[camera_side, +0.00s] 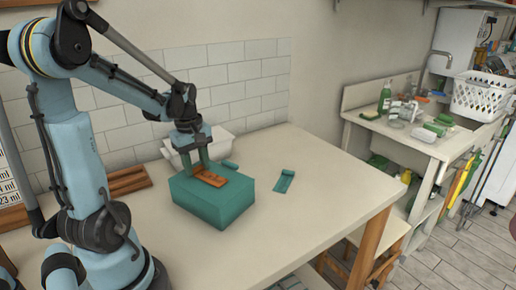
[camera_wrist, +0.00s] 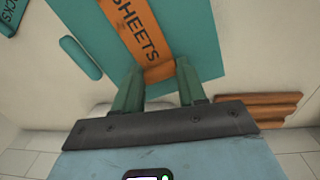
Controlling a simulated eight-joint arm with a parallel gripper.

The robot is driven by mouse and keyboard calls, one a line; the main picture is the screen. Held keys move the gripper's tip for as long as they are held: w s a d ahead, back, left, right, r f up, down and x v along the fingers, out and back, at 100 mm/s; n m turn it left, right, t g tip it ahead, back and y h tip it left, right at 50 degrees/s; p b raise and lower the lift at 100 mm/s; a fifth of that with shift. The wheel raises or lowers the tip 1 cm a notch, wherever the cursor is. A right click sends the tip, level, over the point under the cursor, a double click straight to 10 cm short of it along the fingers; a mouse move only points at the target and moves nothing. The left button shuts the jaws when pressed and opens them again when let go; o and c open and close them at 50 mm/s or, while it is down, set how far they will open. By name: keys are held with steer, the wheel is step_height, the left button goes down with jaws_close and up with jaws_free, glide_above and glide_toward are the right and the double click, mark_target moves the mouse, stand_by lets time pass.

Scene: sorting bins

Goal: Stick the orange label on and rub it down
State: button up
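The orange label (camera_side: 211,178) lies across the top of the teal box (camera_side: 215,203). In the wrist view the label (camera_wrist: 134,30) reads "SHEETS", and its near end lies between my fingertips. I cannot tell whether it is pressed flat all over. My gripper (camera_side: 200,163) points down at the box's back edge. In the wrist view my gripper (camera_wrist: 158,68) has its two green fingers spread, with gaps beside the label. A small teal rounded block (camera_side: 231,164) lies behind the box; it also shows in the wrist view (camera_wrist: 80,57).
A teal label (camera_side: 284,181) lies on the table right of the box; in the wrist view this label (camera_wrist: 12,14) reads "SOCKS". A white bin (camera_side: 222,146) stands behind. A wooden piece (camera_side: 128,180) lies at left. The table's right side is clear.

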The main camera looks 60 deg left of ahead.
mark_target(196, 169)
steer(key=o, duration=0.4)
steer(key=shift+r, duration=0.1)
step_height(196, 169, up, 12)
steer(key=w+d+f+m+t, duration=0.1)
steer(key=d+f+m+t, duration=0.1)
steer(key=d+m, duration=0.4)
steer(key=w+d+f+m+t, duration=0.2)
steer(key=d+m, duration=0.4)
steer(key=d, duration=0.3)
steer(key=w+d+f+m+t, duration=0.1)
steer(key=d+f+m+t, duration=0.1)
steer(key=d+m, duration=0.5)
steer(key=shift+w+d+f+t, duration=0.15)
steer(key=shift+w+f+t, duration=0.05)
steer(key=shift+f+t, duration=0.1)
